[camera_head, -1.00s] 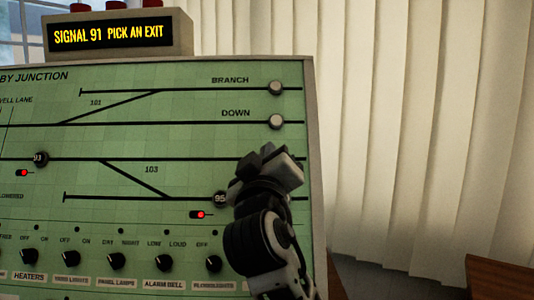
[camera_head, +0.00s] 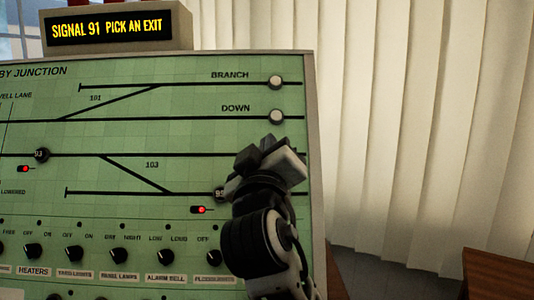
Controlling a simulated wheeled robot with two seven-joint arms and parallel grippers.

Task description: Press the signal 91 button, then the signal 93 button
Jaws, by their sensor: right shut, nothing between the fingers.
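The signal 93 button (camera_head: 41,155) is a dark round button on a track line at the left of the green panel (camera_head: 190,140). A red light (camera_head: 25,169) glows below it. The signal 91 button is not in view. The display (camera_head: 108,28) on top of the panel reads "SIGNAL 91 PICK AN EXIT" in yellow. My right gripper (camera_head: 270,155) is shut and empty in front of the panel's right part. My left gripper is not in view.
White round buttons sit at BRANCH (camera_head: 276,82) and DOWN (camera_head: 276,116), just above my right gripper. A row of black knobs (camera_head: 116,252) runs along the panel's lower part. A pale curtain (camera_head: 420,120) hangs at the right, behind the panel.

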